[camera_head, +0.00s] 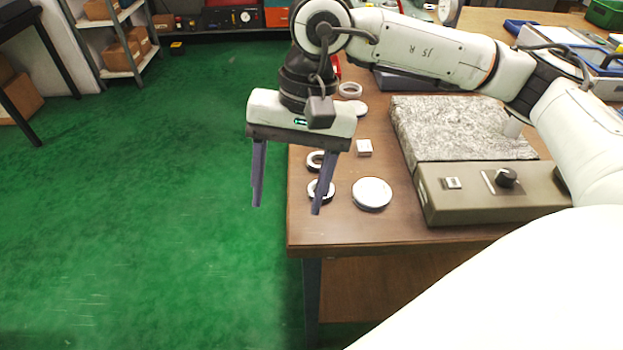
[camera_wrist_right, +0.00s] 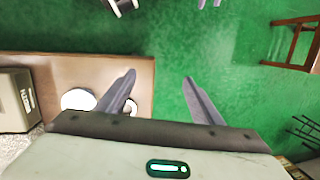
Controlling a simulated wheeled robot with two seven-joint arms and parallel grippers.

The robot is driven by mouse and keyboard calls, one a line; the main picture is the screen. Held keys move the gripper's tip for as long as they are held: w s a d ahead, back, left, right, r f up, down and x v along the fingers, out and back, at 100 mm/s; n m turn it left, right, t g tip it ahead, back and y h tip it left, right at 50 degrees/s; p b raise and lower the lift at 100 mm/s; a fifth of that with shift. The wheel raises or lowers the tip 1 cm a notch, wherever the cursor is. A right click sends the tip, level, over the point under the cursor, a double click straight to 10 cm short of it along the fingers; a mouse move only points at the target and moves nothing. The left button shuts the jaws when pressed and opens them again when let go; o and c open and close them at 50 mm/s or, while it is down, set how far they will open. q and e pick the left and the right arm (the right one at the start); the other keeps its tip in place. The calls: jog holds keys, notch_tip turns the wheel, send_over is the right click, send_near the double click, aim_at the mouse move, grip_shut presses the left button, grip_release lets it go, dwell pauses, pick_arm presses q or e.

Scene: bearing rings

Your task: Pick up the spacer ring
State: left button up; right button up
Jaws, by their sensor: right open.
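My right gripper (camera_head: 287,208) is open and empty, fingers pointing down, at the left edge of the table. It also shows open in the right wrist view (camera_wrist_right: 160,76), one finger over the table edge and the other over the green floor. Two dark-and-light rings, a rear ring (camera_head: 316,160) and a front ring (camera_head: 329,194), lie near that edge, partly behind the right-hand finger. A pale ring (camera_head: 349,89) lies farther back. I cannot tell for certain which is the spacer ring. My left gripper is not seen in the head view.
Another flat disc (camera_head: 357,107) lies behind. A grey stone-topped unit with a knob (camera_head: 480,190) fills the table's middle. Open floor (camera_head: 150,200) lies left.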

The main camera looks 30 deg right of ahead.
aim_at(312, 186)
jog(key=w+d+h, duration=0.1)
jog(key=d, duration=0.2)
jog(key=w+d+t+h, duration=0.1)
jog(key=d, duration=0.2)
jog(key=w+d+h, duration=0.1)
jog(key=w+d, duration=0.1)
jog(key=d, duration=0.1)
jog(key=shift+f+n+t, duration=0.25)
jog(key=shift+n+t, duration=0.05)
jog(key=shift+n, duration=0.1)
jog(key=shift+f, duration=3.2)
jog(key=c, duration=1.2)
jog(key=shift+r, duration=0.15)
